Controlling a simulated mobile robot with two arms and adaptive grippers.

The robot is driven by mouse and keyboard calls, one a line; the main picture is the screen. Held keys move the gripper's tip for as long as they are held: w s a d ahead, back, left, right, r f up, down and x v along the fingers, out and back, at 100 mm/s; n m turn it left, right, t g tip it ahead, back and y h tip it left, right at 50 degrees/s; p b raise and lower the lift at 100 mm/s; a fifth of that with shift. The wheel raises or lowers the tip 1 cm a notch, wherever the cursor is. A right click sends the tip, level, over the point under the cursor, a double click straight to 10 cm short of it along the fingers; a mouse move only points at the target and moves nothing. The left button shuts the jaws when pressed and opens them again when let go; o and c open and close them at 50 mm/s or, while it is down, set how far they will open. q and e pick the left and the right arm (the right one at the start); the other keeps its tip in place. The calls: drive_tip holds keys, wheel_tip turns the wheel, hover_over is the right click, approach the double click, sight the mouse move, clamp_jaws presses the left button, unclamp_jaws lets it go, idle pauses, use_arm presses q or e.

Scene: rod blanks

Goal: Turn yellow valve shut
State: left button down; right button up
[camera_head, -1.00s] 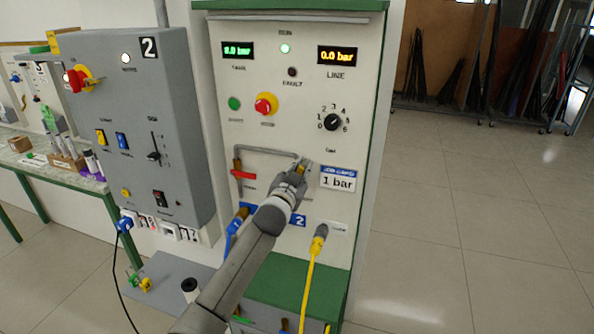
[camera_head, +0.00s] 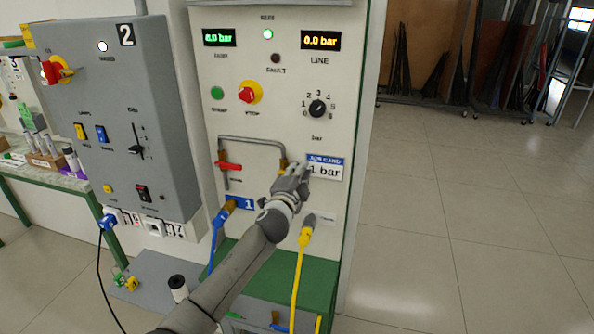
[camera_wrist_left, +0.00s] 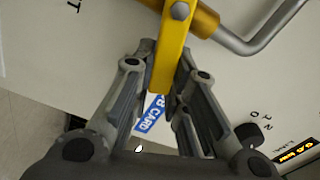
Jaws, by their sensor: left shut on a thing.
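The yellow valve has a brass body (camera_head: 284,164) at the lower right end of a grey pipe on the panel. Its yellow handle (camera_wrist_left: 173,48) shows in the left wrist view, standing crosswise to the brass body. My left gripper (camera_head: 299,170) is at the valve, just left of the job card, and hides most of the handle in the head view. In the left wrist view its fingers (camera_wrist_left: 166,72) are shut on the handle, one on each side. My right gripper is not in view.
A red-handled valve (camera_head: 228,166) sits left on the same pipe (camera_head: 250,140). The job card (camera_head: 325,170) reads 1 bar. Below are a blue hose (camera_head: 215,240) and a yellow hose (camera_head: 298,270). A grey cabinet (camera_head: 125,120) stands left; the floor at right is clear.

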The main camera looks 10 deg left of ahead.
use_arm(q)
drive_tip(key=shift+d+f+m, duration=0.1)
drive_tip(key=shift+f+m, duration=0.35)
drive_tip(key=shift+m, duration=0.4)
drive_tip(key=shift+d+f+m, duration=0.1)
drive_tip(key=shift+f+m, duration=0.35)
drive_tip(key=shift+m, duration=0.4)
drive_tip(key=c, duration=1.4)
unclamp_jaws()
drive_tip(key=shift+s, duration=0.1)
drive_tip(key=s, duration=1.1)
drive_tip(key=shift+s+a, duration=0.25)
drive_tip(key=shift+s, duration=0.15)
